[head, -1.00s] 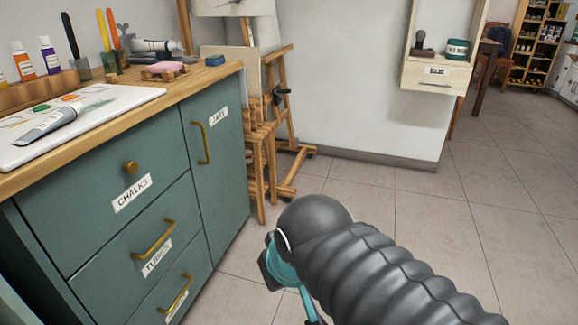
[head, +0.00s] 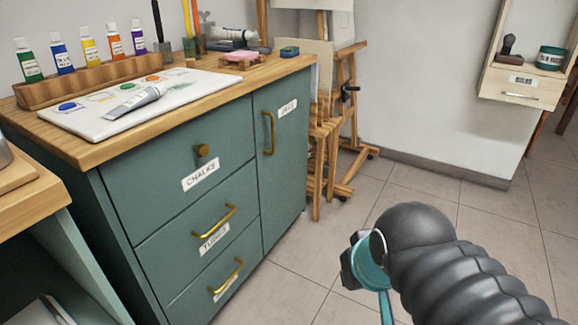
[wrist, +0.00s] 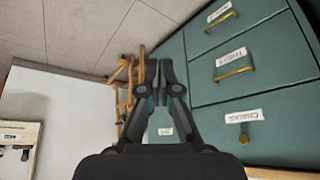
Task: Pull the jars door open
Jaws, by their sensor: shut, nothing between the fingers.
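The jars door (head: 282,190) is the tall narrow teal door at the right end of the cabinet in the head view. It looks shut, flush with the drawers. Its vertical brass handle (head: 268,133) is near its upper left edge, beside a white JARS label (head: 288,108). My gripper (wrist: 160,68) shows in the wrist view with its fingers together and empty, in front of the door. The label also shows there (wrist: 165,131), but the handle is not visible. In the head view my arm covers most of the gripper, which is right of the cabinet, apart from the handle.
The chalks drawer (head: 180,165) and two lower drawers with brass pulls are left of the door. A wooden easel (head: 345,120) stands right of the cabinet. A wooden-topped unit (head: 35,195) is at the near left. The tiled floor (head: 300,270) before the door is clear.

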